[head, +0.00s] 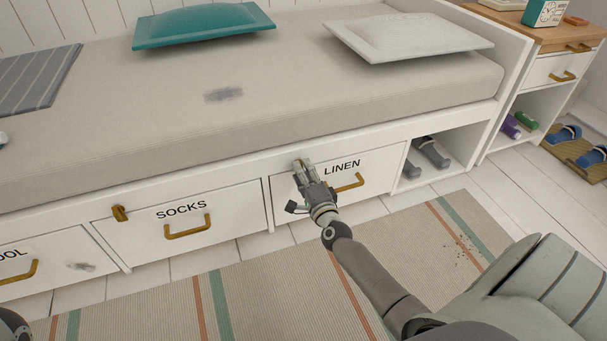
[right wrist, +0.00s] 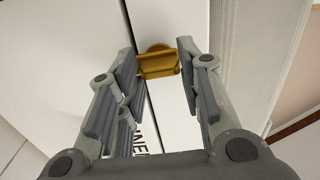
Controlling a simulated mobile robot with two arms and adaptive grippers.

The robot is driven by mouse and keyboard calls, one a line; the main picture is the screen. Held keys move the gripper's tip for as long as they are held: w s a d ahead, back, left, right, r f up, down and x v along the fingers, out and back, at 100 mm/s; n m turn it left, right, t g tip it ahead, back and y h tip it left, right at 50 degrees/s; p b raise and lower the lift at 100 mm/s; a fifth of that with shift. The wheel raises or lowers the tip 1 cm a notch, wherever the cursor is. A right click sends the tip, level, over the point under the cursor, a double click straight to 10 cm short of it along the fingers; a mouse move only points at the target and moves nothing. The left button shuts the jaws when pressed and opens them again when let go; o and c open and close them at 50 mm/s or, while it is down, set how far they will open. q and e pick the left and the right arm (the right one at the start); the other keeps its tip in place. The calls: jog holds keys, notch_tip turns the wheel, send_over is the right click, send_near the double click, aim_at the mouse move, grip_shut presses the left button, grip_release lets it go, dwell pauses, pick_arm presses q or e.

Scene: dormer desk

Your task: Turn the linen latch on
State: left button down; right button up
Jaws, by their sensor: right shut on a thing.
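The linen latch (right wrist: 158,65) is a small brass piece on the white bed frame at the top edge of the drawer marked LINEN (head: 374,168). In the right wrist view it sits between my two fingers and its plate reaches the dark seam beside the drawer front. My right gripper (head: 302,168) is shut on the latch, at the upper left of the LINEN label. In the head view the fingers hide most of the latch, so its exact turn is hard to tell there. My left gripper is not in view.
The SOCKS drawer (head: 152,222) with its own brass latch (head: 120,213) is to the left. The LINEN drawer's brass handle (head: 350,183) is just right of my gripper. An open cubby holds grey dumbbells (head: 431,152). A striped rug (head: 270,285) covers the floor in front.

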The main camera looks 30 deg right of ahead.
jog(key=shift+m, duration=0.3)
jog(key=o, duration=1)
jog(key=shift+o, duration=0.2)
jog(key=shift+s, duration=0.1)
jog(key=v, duration=1.1)
jog(key=shift+s+a, duration=0.2)
jog(key=shift+s, duration=0.2)
